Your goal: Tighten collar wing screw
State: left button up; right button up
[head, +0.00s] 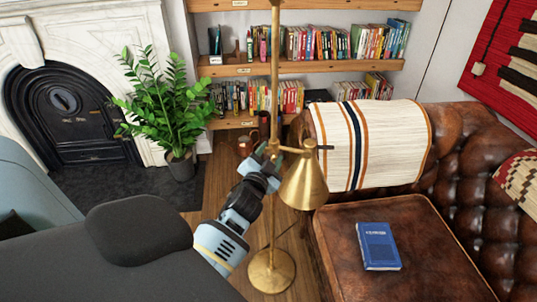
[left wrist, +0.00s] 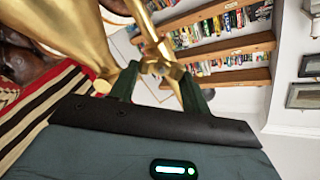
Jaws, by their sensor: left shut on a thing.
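A brass floor lamp (head: 275,95) stands upright, its cone shade (head: 303,186) hanging to the right of the pole. The collar (head: 276,147) sits on the pole at the height of the shade's top. My left gripper (head: 267,157) is at the collar, on its near left side. In the left wrist view, the two dark fingers (left wrist: 157,88) close around a small brass wing screw (left wrist: 160,70) at the collar. The shade (left wrist: 70,35) fills the upper left there. The screw itself is too small to make out in the head view. My right gripper is not in view.
The lamp's round base (head: 271,272) stands on the wood floor. A brown leather sofa (head: 450,190) with a blue book (head: 378,246) and striped throw (head: 370,140) is close on the right. A potted plant (head: 165,100) and marble fireplace (head: 75,30) are left; bookshelves (head: 290,69) are behind.

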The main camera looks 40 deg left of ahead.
pick_arm(q)
jog(key=m, duration=0.5)
jog(key=shift+d+f+m, duration=0.15)
jog(key=shift+f+m, duration=0.05)
jog(key=shift+m, duration=0.1)
jog(key=shift+f+m, duration=0.2)
jog(key=shift+m, duration=2)
jog(key=o, duration=1)
jog(key=v, duration=0.7)
jog(key=shift+s+d, duration=0.15)
jog(key=shift+s, duration=0.2)
